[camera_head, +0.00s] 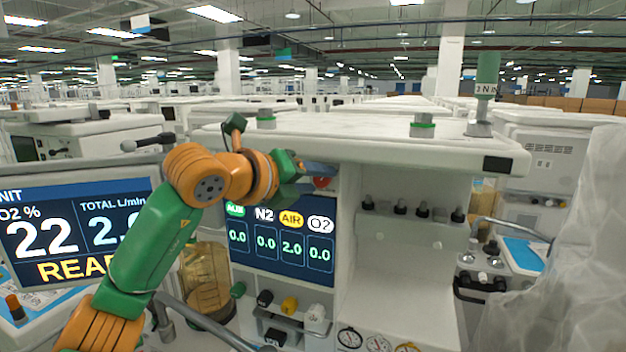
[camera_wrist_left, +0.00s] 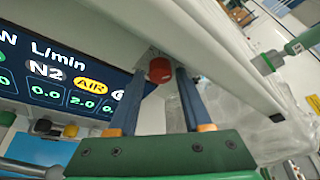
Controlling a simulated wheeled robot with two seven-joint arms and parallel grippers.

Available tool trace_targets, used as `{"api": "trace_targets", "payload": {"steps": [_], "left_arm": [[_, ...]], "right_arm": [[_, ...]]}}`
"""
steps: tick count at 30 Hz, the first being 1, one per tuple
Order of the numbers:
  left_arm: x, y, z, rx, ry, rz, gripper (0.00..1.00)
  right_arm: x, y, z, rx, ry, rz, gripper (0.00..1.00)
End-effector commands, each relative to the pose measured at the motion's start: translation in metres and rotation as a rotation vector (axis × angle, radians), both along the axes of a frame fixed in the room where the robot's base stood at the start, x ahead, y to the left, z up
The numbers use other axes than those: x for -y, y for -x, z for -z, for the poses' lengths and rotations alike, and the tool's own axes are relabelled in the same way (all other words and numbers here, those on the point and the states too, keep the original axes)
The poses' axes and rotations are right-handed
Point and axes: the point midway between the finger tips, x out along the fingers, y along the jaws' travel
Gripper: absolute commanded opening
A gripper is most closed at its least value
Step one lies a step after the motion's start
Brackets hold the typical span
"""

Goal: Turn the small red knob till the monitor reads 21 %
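The small red knob (camera_head: 321,184) is on the white cart's front, just above the flow display, partly covered by my left gripper (camera_head: 318,170). In the left wrist view the red knob (camera_wrist_left: 159,70) lies between my two blue-grey fingertips. The fingers are apart, with a narrow gap visible on each side of the knob, so the gripper looks open around it. The monitor (camera_head: 75,230) at the left reads O2 22 %, with part of its text hidden behind my left arm. My right gripper is not in view.
The flow display (camera_head: 282,245) shows 0.0, 0.0, 2.0 and 0.0. Black, yellow and white knobs (camera_head: 290,304) sit below it. The cart's top (camera_head: 350,145) overhangs just above my gripper. A clear plastic sheet (camera_head: 590,250) hangs at the right.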

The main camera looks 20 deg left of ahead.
Motion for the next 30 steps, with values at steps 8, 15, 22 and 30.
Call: {"api": "trace_targets", "payload": {"steps": [8,15,22,30], "left_arm": [[-0.009,0.028,-0.004,0.007,0.0,0.0,0.49],[-0.02,0.062,-0.018,0.002,0.0,0.0,0.49],[-0.02,0.064,-0.02,-0.001,0.0,0.001,0.49],[-0.02,0.064,-0.02,-0.001,0.0,0.001,0.49]], "right_arm": [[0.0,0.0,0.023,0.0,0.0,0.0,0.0],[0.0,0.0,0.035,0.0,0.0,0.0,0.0],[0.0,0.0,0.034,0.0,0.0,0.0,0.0],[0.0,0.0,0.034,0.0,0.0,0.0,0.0]]}}
